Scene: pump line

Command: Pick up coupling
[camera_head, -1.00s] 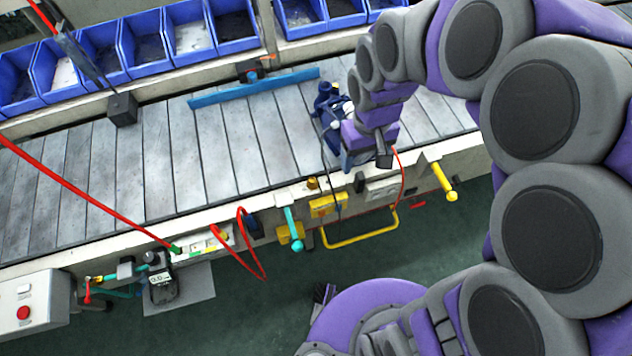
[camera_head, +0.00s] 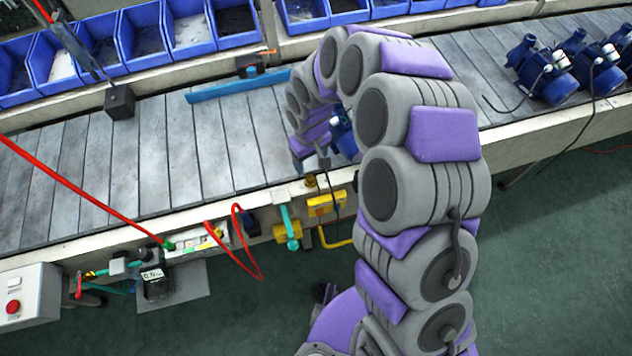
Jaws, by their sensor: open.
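My gripper (camera_head: 318,158) is at the end of my arm, over the front edge of the conveyor, in front of a blue pump (camera_head: 343,138). It is open, with one dark finger showing; the other is hard to make out. The pump is mostly hidden behind my arm. A small brass-coloured fitting (camera_head: 310,181) sits on the conveyor's front edge, just below my gripper. I cannot tell for certain which part is the coupling.
Blue bins (camera_head: 140,40) line the back.

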